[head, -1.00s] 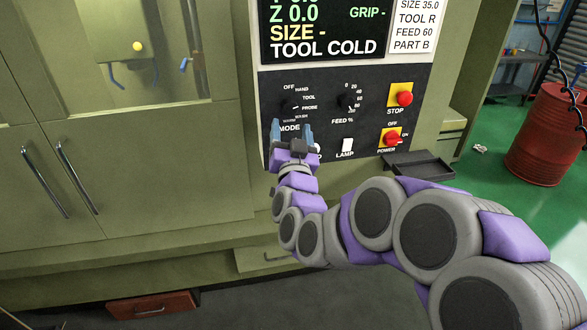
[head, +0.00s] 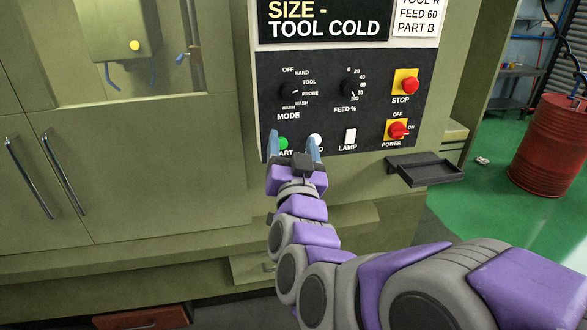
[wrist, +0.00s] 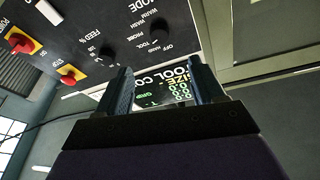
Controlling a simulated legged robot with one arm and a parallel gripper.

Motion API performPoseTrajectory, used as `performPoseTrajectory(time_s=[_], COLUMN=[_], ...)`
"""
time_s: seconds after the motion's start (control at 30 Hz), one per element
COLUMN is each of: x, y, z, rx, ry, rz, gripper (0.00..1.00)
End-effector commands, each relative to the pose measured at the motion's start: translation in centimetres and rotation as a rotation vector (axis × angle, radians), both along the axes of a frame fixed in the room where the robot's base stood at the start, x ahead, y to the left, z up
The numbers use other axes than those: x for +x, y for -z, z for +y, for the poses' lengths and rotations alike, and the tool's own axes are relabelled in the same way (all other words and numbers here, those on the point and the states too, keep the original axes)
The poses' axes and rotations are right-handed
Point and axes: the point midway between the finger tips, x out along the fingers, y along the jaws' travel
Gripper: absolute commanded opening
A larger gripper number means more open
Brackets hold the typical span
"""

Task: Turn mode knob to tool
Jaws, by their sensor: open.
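The mode knob (head: 288,92) is a black dial on the dark control panel, ringed by the labels OFF, HAND, TOOL, PROBE, WASH and WARM. Its small white mark points right, seemingly toward PROBE. My gripper (head: 296,143) is open and empty, with its blue fingertips below the knob and the MODE label. The fingers partly cover the lower button row. The wrist view shows my gripper (wrist: 163,78) with the fingers apart and nothing between them. The knob (wrist: 160,28) appears there beyond the fingertips, upside down and dark. No contact with it shows.
Near my gripper are a green button (head: 283,143), a white button (head: 316,138) and the lamp switch (head: 350,136). The feed knob (head: 348,90), red stop button (head: 411,85) and red power knob (head: 397,130) lie right. A dark tray (head: 430,172) juts out below.

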Motion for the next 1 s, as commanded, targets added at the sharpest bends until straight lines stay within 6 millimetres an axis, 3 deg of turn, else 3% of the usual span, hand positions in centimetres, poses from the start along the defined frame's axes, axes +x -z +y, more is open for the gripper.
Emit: performPoseTrajectory(time_s=[0.3, 0.77, 0.87, 1.0], x=[-1.7, -1.9, -1.8, -2.0], y=[0.7, 0.6, 1.4, 4.2], z=[-0.2, -0.3, -0.2, -0.1], rx=[0.001, -0.002, -0.016, -0.069], ry=[0.000, -0.003, -0.021, -0.082], rz=[0.000, 0.006, 0.046, 0.184], gripper=[0.68, 0.68, 0.68, 0.68])
